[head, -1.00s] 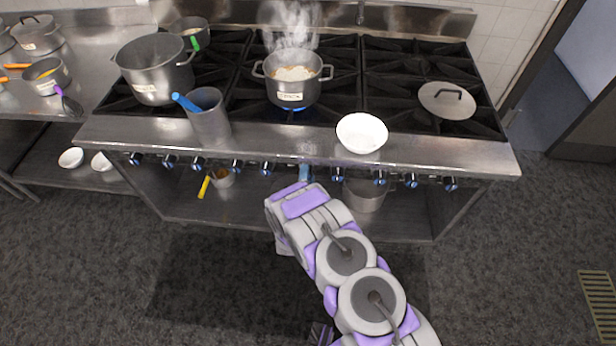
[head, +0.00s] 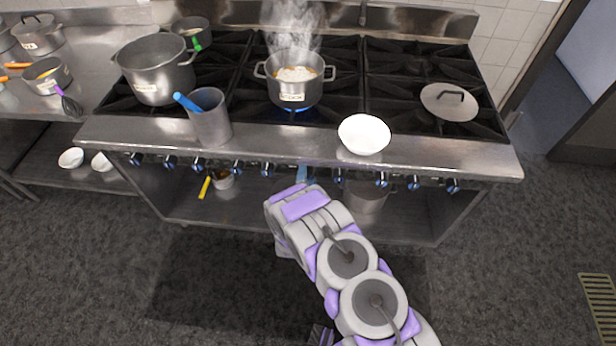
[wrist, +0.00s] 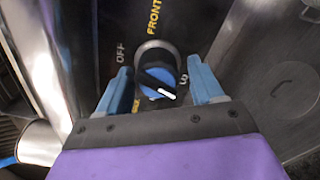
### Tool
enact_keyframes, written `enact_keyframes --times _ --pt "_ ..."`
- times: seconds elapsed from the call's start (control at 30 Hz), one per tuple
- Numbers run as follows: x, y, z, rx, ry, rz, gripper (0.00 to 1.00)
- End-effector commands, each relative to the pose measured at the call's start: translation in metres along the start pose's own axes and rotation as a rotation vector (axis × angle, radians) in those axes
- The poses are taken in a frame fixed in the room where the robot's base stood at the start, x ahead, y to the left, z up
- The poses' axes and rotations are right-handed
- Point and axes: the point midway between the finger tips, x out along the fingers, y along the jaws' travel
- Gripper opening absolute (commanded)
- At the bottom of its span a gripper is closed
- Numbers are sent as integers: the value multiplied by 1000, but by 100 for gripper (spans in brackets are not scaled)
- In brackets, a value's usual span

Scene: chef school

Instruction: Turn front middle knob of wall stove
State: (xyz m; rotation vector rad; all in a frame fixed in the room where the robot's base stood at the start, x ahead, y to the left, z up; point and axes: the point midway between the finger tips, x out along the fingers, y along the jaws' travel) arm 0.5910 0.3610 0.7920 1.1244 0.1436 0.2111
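The wall stove (head: 260,150) stands ahead, with a row of blue-and-black knobs along its front edge. In the wrist view one knob (wrist: 158,76) is black with a blue face and a white pointer toward the lower right. Labels "OFF", "FRONT" and "3" show around it. My gripper (wrist: 158,68) is open, with one blue finger on each side of this knob and a visible gap to each. In the head view my gripper (head: 303,172) is at the middle of the knob row, mostly hidden by my arm, and hides the knob there.
A steaming pot (head: 295,87) sits over a blue flame on the front middle burner. A white bowl (head: 364,134) and a metal container (head: 211,125) with a blue utensil stand on the stove's front ledge. Other knobs flank my gripper closely. The floor in front is clear.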

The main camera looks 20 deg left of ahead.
Motion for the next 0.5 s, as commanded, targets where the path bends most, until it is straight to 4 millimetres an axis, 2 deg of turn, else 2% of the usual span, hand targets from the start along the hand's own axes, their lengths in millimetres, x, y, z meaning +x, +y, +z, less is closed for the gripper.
enact_keyframes --times 0.07,0.33,0.5 --pt "0 1 1 1 -2 1 74" --pt "-1 1 5 4 -6 2 74" --pt "-18 3 3 3 -3 4 74"
